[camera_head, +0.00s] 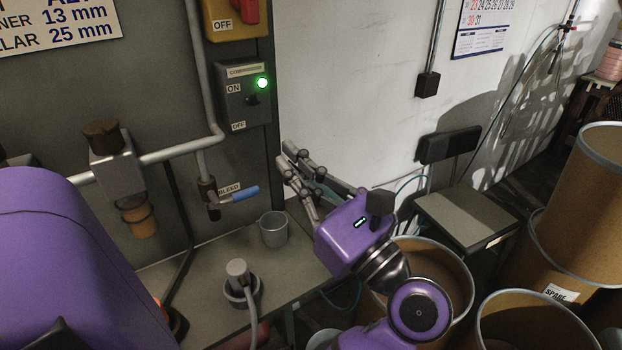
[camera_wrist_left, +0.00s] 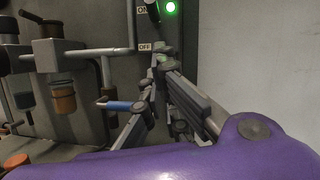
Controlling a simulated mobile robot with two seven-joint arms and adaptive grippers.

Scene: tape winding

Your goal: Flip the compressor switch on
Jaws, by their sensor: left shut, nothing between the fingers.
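The compressor switch box (camera_head: 232,112) is a dark panel on the grey cabinet, with an ON label above and an OFF label below. Its small black lever (camera_head: 252,100) sits beside the ON label, and the round lamp (camera_head: 262,83) is lit green. In the left wrist view the lever (camera_wrist_left: 153,12) and the lit lamp (camera_wrist_left: 170,8) show at the top edge. My left gripper (camera_head: 288,156) is shut and empty, to the right of and below the box, apart from it. It also shows in the left wrist view (camera_wrist_left: 160,66). My right gripper is not in view.
A blue-handled bleed valve (camera_head: 238,194) and a grey cup (camera_head: 273,229) are left of and below my left gripper. A yellow box with a red switch (camera_head: 236,18) is above. Cardboard drums (camera_head: 595,195) crowd the right.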

